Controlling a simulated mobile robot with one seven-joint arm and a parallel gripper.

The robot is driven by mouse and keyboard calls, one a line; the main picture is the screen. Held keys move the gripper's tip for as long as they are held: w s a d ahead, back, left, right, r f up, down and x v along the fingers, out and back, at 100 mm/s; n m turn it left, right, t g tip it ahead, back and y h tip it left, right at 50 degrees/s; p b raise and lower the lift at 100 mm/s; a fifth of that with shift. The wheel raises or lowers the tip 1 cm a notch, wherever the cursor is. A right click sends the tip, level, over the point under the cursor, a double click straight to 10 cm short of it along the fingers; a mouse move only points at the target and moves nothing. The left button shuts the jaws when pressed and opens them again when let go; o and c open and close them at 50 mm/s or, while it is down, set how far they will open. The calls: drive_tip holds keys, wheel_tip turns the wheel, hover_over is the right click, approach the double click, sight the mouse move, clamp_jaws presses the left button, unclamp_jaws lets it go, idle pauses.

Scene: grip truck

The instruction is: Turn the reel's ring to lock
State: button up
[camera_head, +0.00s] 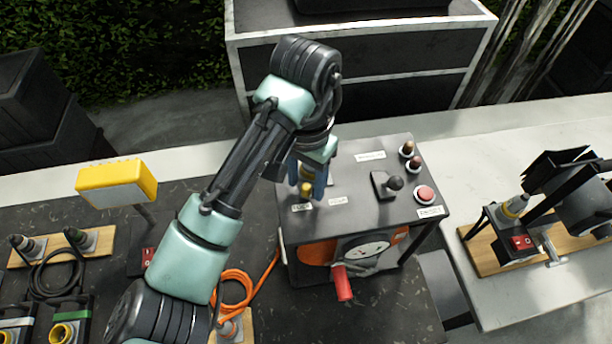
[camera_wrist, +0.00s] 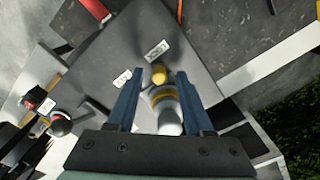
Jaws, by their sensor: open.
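The reel (camera_head: 362,243) sits in a box-shaped housing with a dark top panel (camera_head: 350,190); its orange cable and a red crank handle (camera_head: 343,283) show at the front. On the panel's left side is a yellow-topped fitting (camera_head: 306,189). In the wrist view there is a yellow piece (camera_wrist: 158,75) and a pale cylinder with a yellow band (camera_wrist: 164,104), which may be the ring. My gripper (camera_head: 308,182) is over that corner, pointing down. Its blue fingers (camera_wrist: 159,85) are open, one on each side of the banded cylinder, with gaps visible. Contact cannot be told.
The panel also carries a black lever (camera_head: 387,184), a red button (camera_head: 425,194) and brown-topped knobs (camera_head: 407,149). A yellow lamp (camera_head: 117,183) stands left. An orange cable (camera_head: 235,288) lies beside the housing. Another device on a wooden board (camera_head: 483,262) is at right.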

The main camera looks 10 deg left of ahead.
sight(306, 185)
wheel_tip(306, 185, up, 13)
drive_tip(key=shift+p, duration=0.3)
idle(0.7)
